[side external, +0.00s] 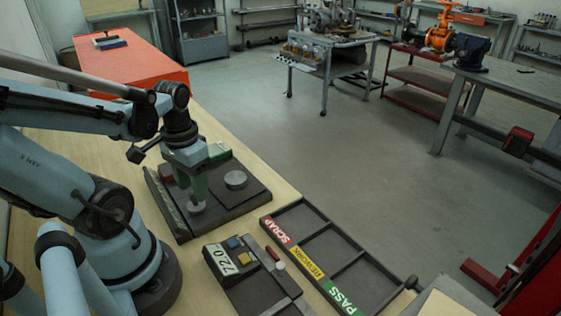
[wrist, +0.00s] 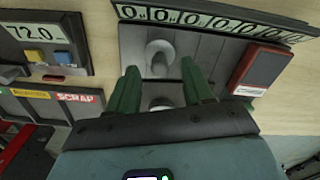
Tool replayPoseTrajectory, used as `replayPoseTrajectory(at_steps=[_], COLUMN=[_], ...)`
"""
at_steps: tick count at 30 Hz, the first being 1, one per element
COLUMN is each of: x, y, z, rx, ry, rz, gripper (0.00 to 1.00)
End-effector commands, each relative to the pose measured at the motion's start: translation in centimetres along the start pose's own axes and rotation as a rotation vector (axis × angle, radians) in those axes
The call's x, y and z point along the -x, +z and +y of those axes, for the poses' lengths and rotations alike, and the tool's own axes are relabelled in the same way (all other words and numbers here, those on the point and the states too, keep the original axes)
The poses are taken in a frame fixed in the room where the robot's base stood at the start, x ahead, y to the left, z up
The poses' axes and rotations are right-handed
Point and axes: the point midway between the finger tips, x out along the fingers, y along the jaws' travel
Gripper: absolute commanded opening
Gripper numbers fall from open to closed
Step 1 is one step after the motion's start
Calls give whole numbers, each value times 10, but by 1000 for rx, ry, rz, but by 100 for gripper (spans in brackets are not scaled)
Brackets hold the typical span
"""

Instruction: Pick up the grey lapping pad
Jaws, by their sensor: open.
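A small light-grey round piece (side external: 196,208) with a narrower part rising from it stands on a dark board (side external: 228,204) in the side view. It seems to be the grey knob-like piece (wrist: 159,52) ahead of the fingers in the wrist view. A wider flat grey disc (side external: 235,180) lies farther right on the board. I cannot tell for sure which is the lapping pad. My gripper (side external: 194,186) points down over the board with green fingers (wrist: 155,75) apart and nothing seen held. Another pale round part (wrist: 161,103) shows between the fingers, partly hidden by the gripper body.
A red block (wrist: 262,70) sits at the board's side, and a numbered strip (wrist: 210,20) runs along one edge. A tray marked SCRAP and PASS (side external: 318,257) and a 72.0 display unit (side external: 222,260) stand nearby.

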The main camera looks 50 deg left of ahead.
Motion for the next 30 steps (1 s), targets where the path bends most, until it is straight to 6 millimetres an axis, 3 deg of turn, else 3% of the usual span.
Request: replayPoseTrajectory(at_steps=[9,22,30], x=[-23,-28,-28], y=[0,1,1], z=[0,0,0], rx=[0,0,0], ry=[0,0,0], rz=[0,0,0], gripper=[51,51,9])
